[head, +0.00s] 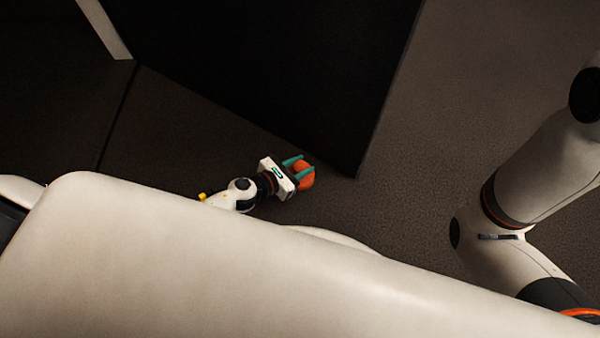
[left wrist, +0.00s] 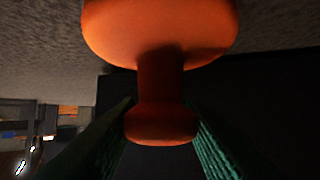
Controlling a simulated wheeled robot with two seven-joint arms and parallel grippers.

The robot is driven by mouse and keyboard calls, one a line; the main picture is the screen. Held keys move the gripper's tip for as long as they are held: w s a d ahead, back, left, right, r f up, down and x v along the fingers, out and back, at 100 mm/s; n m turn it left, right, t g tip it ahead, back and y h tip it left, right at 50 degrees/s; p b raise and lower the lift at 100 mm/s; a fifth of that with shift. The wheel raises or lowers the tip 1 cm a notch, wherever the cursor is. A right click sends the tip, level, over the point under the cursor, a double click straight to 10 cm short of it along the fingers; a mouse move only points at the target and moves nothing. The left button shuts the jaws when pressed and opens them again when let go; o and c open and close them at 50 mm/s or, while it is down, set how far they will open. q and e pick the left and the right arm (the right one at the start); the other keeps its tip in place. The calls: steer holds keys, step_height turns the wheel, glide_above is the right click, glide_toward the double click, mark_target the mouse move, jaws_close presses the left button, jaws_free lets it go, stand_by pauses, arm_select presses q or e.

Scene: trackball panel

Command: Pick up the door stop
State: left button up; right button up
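The door stop is orange, with a wide rounded base, a narrow neck and a smaller knob. In the left wrist view the door stop (left wrist: 162,125) fills the upper middle, base at the top and knob lower down. The teal fingers of my left gripper (left wrist: 160,108) lie on either side of the knob, close to its edges. I cannot tell whether they press on it. In the head view my left gripper (head: 297,168) is low near the floor, with the orange door stop (head: 308,183) at its fingertips. My right gripper is not in view.
A large dark panel (head: 270,80) stands just behind the door stop, its lower corner very close to it. The dark carpeted floor (head: 480,70) is clear to the right. My own white body and arm links cover much of the foreground.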

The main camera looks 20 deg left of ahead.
arm_select(q)
jaws_close()
steer(key=shift+r, duration=0.1)
